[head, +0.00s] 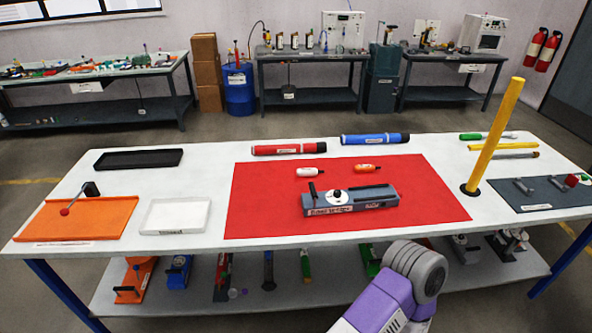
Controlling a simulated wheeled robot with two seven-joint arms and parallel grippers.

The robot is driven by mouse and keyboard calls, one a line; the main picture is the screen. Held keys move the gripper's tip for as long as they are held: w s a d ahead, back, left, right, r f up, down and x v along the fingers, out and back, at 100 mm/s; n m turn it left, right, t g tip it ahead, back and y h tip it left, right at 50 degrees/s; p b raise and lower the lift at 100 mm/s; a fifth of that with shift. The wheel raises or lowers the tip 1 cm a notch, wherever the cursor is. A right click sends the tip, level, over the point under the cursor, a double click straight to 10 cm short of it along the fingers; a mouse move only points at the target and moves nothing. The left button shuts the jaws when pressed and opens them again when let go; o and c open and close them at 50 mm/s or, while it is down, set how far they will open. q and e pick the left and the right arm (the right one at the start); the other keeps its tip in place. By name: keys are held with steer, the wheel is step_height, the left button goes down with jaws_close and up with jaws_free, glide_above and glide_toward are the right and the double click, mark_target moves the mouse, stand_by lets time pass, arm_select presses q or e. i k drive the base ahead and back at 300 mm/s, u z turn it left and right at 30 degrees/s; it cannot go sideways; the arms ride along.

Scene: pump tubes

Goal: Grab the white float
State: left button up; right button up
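The white float (311,174) is a small white capsule with a red end. It lies on the red mat (260,215), towards its back. An orange float (367,168) with a white end lies to its right, apart from it. A grey pump assembly fixture (345,200) with a black upright handle stands just in front of both floats. A purple and grey link of my own arm shows at the bottom, but neither gripper is in view.
Red and blue tubes (375,138) lie behind the mat. A tall yellow tube (494,135) stands upright at the right. A black tray (138,159), a white tray (152,229) and an orange board (110,227) are at the left. The mat's left part is clear.

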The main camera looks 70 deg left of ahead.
mark_target(302, 172)
steer(key=u, duration=2.05)
